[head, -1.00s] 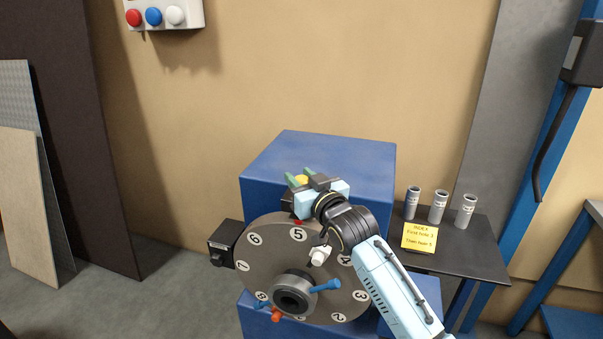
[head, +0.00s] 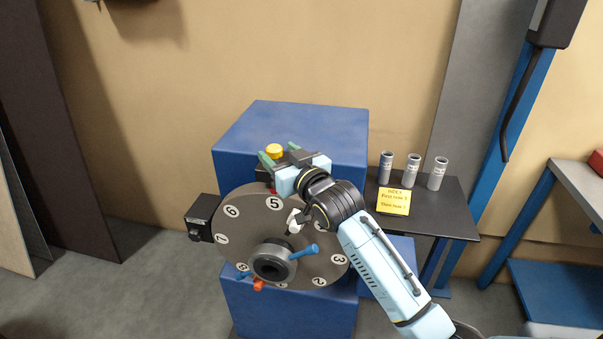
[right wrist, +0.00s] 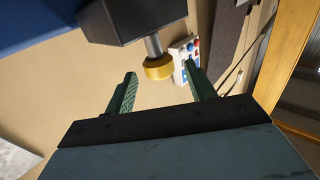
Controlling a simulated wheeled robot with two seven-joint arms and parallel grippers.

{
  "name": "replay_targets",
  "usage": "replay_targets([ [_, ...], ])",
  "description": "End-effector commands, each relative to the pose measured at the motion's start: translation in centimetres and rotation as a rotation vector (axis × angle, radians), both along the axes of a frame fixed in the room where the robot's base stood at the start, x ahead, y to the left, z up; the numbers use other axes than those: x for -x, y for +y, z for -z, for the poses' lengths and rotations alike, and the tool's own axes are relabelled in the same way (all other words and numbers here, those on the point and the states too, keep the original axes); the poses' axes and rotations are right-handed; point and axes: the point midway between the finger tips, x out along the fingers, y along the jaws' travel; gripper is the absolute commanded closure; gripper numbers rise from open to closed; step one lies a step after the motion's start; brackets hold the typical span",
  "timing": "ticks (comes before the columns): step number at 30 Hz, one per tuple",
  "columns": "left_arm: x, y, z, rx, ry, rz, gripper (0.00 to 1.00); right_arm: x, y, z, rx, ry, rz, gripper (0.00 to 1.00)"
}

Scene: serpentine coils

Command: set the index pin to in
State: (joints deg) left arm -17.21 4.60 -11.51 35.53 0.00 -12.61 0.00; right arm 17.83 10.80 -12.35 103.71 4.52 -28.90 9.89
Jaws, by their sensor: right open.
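The index pin shows as a yellow knob (head: 274,150) above the top of the grey numbered dial (head: 245,255), near the 5. In the right wrist view the yellow knob (right wrist: 158,68) sits on a grey shaft coming out of a dark block (right wrist: 130,15). My right gripper (head: 279,153) is open and empty at the knob. In the wrist view its two green fingers lie either side of the knob, with a gap on both sides. My right forearm and wrist hide the dial's right side. My left gripper is not in view.
A blue cabinet (head: 310,120) stands behind.

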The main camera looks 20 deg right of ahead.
Motion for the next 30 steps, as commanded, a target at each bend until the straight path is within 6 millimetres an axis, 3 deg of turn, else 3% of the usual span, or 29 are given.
replay_targets([
  [9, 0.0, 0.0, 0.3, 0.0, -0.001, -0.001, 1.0, 6.4, -1.2, 0.2, 0.001, 0.003, 0.0, 0.45],
  [15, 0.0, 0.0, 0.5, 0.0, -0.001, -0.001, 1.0, 9.1, -1.8, 0.2, 0.0, 0.003, 0.0, 0.45],
  [21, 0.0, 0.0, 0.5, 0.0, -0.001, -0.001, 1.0, 10.1, -1.9, 0.1, -0.001, 0.002, 0.0, 0.45],
  [30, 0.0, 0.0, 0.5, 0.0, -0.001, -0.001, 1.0, 10.1, -1.9, 0.1, -0.001, 0.002, 0.0, 0.45],
])
